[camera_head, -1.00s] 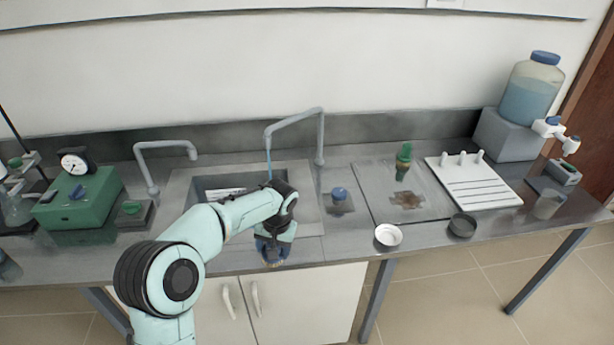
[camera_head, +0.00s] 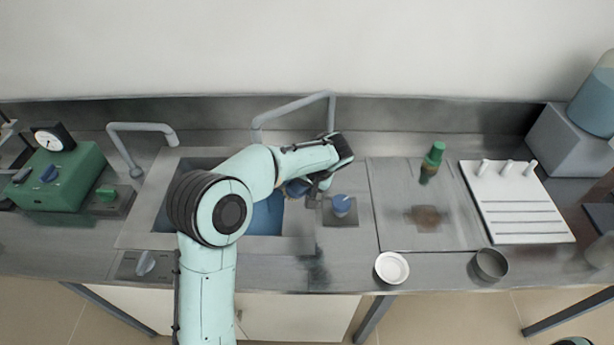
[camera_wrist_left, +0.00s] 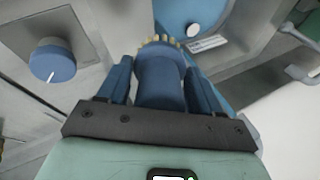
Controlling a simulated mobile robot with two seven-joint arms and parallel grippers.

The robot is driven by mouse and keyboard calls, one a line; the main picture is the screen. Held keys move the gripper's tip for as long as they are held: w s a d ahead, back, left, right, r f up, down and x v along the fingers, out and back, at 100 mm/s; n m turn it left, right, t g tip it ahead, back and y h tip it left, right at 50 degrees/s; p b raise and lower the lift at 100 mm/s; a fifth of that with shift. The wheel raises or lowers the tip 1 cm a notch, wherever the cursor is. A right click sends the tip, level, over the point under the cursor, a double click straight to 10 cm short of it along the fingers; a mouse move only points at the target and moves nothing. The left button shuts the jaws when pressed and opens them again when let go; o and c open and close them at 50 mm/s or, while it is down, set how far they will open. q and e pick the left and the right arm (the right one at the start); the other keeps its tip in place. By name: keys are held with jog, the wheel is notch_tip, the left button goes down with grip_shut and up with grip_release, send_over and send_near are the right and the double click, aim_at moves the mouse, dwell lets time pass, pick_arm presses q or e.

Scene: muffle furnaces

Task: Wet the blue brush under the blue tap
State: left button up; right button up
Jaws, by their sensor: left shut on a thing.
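My left gripper (camera_head: 305,188) is shut on the blue brush (camera_head: 296,188), over the right part of the sink. In the left wrist view the brush (camera_wrist_left: 160,80) sits between the fingers, its pale yellow bristles pointing away from the gripper. The tap with the blue knob (camera_head: 341,205) has a grey spout (camera_head: 295,104) arching over the sink from the right. My arm hides the spout's end, so I cannot tell whether water touches the bristles. The blue knob (camera_wrist_left: 52,62) has a white mark in the left wrist view.
The sink (camera_head: 268,216) shows blue inside. A second tap (camera_head: 140,128) with a green knob (camera_head: 106,194) stands left. A green brush (camera_head: 433,158), a white rack (camera_head: 515,205), a white dish (camera_head: 391,267) and a grey dish (camera_head: 490,264) are on the right.

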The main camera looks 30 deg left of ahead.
pick_arm(q)
jog(key=shift+s+a, duration=0.1)
jog(key=shift+a, duration=0.6)
jog(key=a, duration=0.2)
jog(key=w+a+f+p, duration=0.1)
jog(key=a, duration=0.1)
jog(key=w+a+f+p, duration=0.1)
jog(key=a, duration=0.7)
jog(key=shift+w+f, duration=0.2)
jog(key=shift+f, duration=0.15)
pick_arm(e)
jog(key=w+r, duration=0.2)
jog(key=w, duration=0.1)
jog(key=shift+r, duration=0.35)
